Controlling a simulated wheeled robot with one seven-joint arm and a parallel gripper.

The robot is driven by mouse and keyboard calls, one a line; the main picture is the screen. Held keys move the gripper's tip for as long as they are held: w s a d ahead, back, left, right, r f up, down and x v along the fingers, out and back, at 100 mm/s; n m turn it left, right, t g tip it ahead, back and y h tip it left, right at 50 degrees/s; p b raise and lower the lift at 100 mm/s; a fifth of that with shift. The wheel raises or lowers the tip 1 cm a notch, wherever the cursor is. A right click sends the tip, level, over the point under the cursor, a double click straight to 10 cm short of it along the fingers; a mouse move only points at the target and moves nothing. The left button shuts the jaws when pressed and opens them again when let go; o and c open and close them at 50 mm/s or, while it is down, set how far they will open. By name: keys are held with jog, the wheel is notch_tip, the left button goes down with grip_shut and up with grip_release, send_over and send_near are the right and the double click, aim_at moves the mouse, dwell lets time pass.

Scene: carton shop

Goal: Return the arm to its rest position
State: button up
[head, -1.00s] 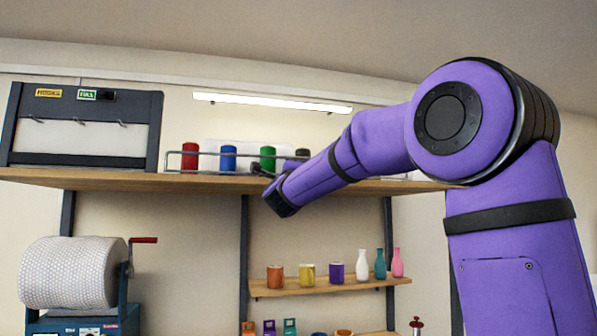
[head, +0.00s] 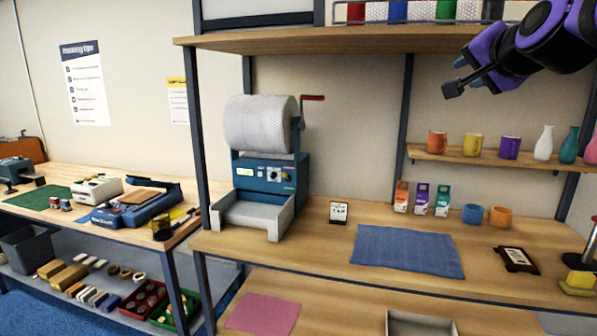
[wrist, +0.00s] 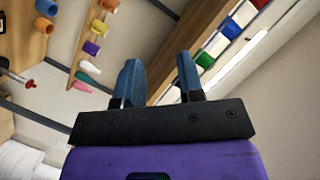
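My purple arm reaches in from the upper right of the head view. Its gripper (head: 468,80) hangs in the air below the top shelf's front edge and above the small shelf of mugs and vases. In the wrist view my gripper (wrist: 160,82) shows two blue fingers standing apart, with nothing between them. Nothing is held.
The top shelf (head: 300,40) runs above the workbench. A small shelf (head: 480,160) carries mugs and bottle vases. A bubble-wrap machine (head: 262,170) stands on the bench by a blue cloth (head: 405,250). A side table (head: 90,225) with tools is at left.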

jog(key=s+f+n+g, duration=0.4)
jog(key=s+f, duration=0.6)
jog(key=s, duration=0.3)
jog(key=s+a+f+n+g, duration=0.1)
jog(key=s+f+n+g, duration=0.4)
jog(key=s+f, duration=0.5)
jog(key=s+g, duration=0.1)
jog(key=s, duration=0.1)
jog(key=shift+s+f+n, duration=0.3)
jog(key=shift+s+f, duration=0.05)
jog(key=shift+d, duration=0.1)
